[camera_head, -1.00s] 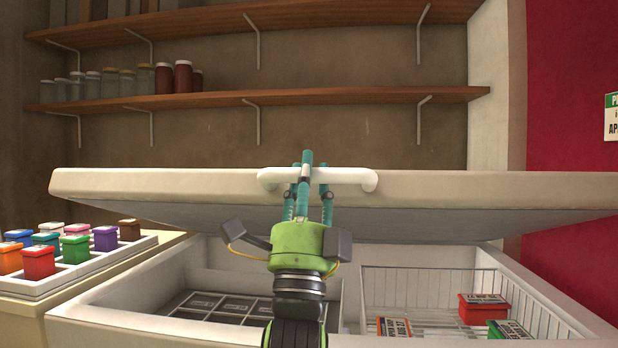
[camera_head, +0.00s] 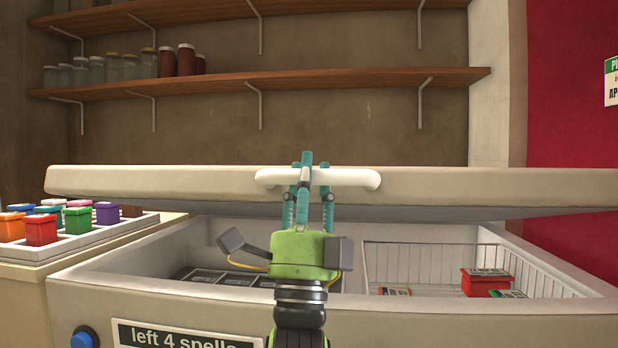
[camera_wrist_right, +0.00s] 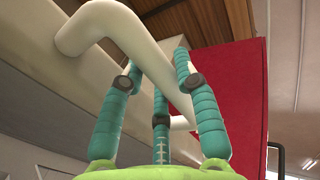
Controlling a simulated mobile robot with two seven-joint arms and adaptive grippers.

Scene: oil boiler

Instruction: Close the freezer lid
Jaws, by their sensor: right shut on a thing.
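The freezer lid (camera_head: 430,188) is partly open in the head view, tilted above the white freezer body (camera_head: 480,316). A white bar handle (camera_head: 352,178) runs along the lid's front edge. My right gripper (camera_head: 305,180) is shut on the handle near its middle, with its teal fingers around the bar. In the right wrist view the fingers (camera_wrist_right: 160,110) wrap the handle (camera_wrist_right: 130,40) from both sides. My left gripper is not in view.
Inside the freezer are dark trays at the left and a wire basket (camera_head: 420,262) with red boxes (camera_head: 487,282). A tray of coloured boxes (camera_head: 75,240) stands on the counter at the left. Shelves with jars (camera_head: 168,62) hang on the wall behind. A sign reading "left 4 spells" (camera_head: 190,336) is on the freezer's front.

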